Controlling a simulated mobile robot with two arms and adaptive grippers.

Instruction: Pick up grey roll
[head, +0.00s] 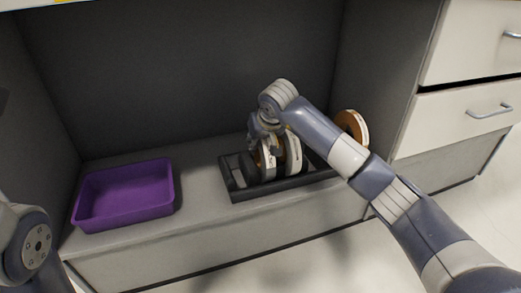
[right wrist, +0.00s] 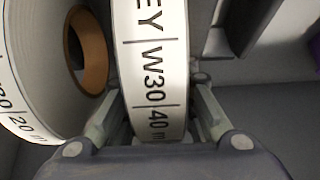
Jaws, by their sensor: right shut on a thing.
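The grey roll (right wrist: 150,65) is a pale roll with printed text ending in "EY" and "W30 40 m" on its rim. In the right wrist view it stands between the two fingers of my right gripper (right wrist: 157,118), which is shut on it. In the head view my right gripper (head: 262,143) reaches down over the rolls in the dark rack (head: 285,190). My own arm and the neighbouring rolls partly hide the held roll there, and I cannot tell whether it is clear of the rack. My left gripper is out of view.
Another pale roll with a brown core (right wrist: 35,65) stands close to the left of the held roll in the right wrist view. A roll with an orange-brown side (head: 352,126) stands at the rack's right. A purple tray (head: 125,212) sits left on the grey shelf (head: 200,215).

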